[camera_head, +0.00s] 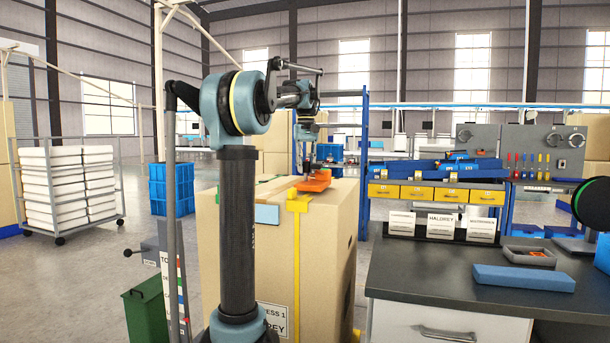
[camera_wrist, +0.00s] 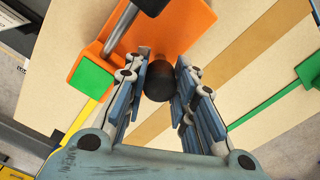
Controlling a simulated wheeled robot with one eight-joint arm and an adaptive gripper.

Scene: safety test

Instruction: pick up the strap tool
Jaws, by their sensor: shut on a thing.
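The strap tool (camera_head: 316,182) is an orange body lying on top of a large cardboard carton (camera_head: 235,262). In the wrist view the orange tool (camera_wrist: 185,25) fills the top, with a grey metal lever and a dark round knob (camera_wrist: 158,84) between my fingers. My gripper (camera_head: 309,169) points down over the tool, and in the wrist view its two fingers (camera_wrist: 162,66) stand on either side of the knob. It is shut on the tool. The fingertips' exact contact is partly hidden by the fingers, and I cannot tell whether the tool is clear of the carton.
A yellow strap (camera_head: 296,260) runs down the carton's front. A dark workbench (camera_head: 420,272) with a blue case (camera_head: 523,278) stands at right. A green bin (camera_head: 147,315) stands at lower left.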

